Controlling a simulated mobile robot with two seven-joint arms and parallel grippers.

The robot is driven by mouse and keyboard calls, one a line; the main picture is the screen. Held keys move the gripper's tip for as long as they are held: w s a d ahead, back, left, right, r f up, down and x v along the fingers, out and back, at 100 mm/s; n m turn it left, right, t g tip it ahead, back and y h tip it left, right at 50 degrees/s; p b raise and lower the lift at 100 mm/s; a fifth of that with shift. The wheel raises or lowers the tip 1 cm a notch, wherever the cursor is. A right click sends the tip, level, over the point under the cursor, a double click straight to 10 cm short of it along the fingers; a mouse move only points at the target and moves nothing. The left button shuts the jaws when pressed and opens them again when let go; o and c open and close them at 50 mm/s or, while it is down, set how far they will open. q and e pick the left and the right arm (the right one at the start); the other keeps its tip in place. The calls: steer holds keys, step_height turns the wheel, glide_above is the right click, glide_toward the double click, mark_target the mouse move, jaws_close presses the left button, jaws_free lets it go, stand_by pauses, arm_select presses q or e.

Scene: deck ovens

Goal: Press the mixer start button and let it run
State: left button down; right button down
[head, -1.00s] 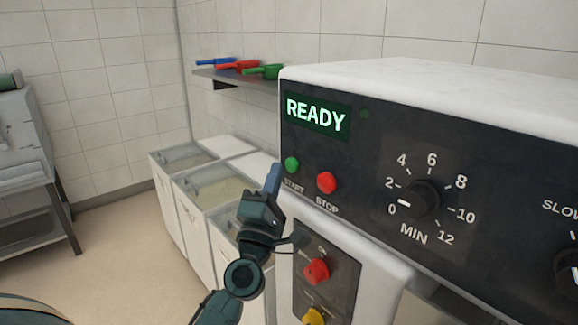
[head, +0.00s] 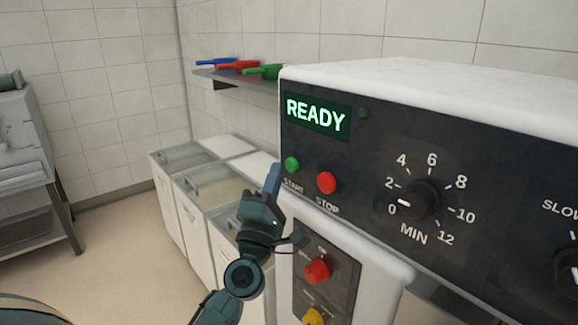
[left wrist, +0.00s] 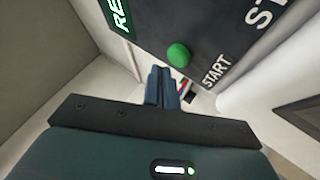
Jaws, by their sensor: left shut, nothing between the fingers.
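The mixer's dark control panel (head: 345,205) fills the right of the head view. Its green start button (head: 291,164) sits above the word START, with the red stop button (head: 326,183) to its right. The display (head: 316,116) reads READY and the small lamp beside it is dark. My left gripper (head: 273,178) is shut and empty, just left of and slightly below the start button. In the left wrist view the start button (left wrist: 179,55) is ahead of the shut fingertips (left wrist: 160,72), with a gap showing. My right gripper is not in view.
A dial (head: 416,202) marked in minutes points near 0. A lower panel holds a red knob (head: 317,270) and a yellow one (head: 313,317) close to my left arm. White bins (head: 193,235) and a shelf with coloured scoops (head: 237,66) stand behind.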

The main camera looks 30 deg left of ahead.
arm_select(q)
steer(key=shift+w, duration=0.1)
steer(key=shift+w+d, duration=0.2)
steer(key=shift+w, duration=0.1)
steer(key=shift+w+d, duration=0.15)
steer(key=shift+w, duration=0.3)
stand_by(0.7)
steer(key=shift+s, duration=0.15)
steer(key=shift+s+a, duration=0.3)
steer(key=shift+s, duration=0.35)
steer(key=shift+s+p, duration=0.15)
steer(key=shift+p, duration=0.15)
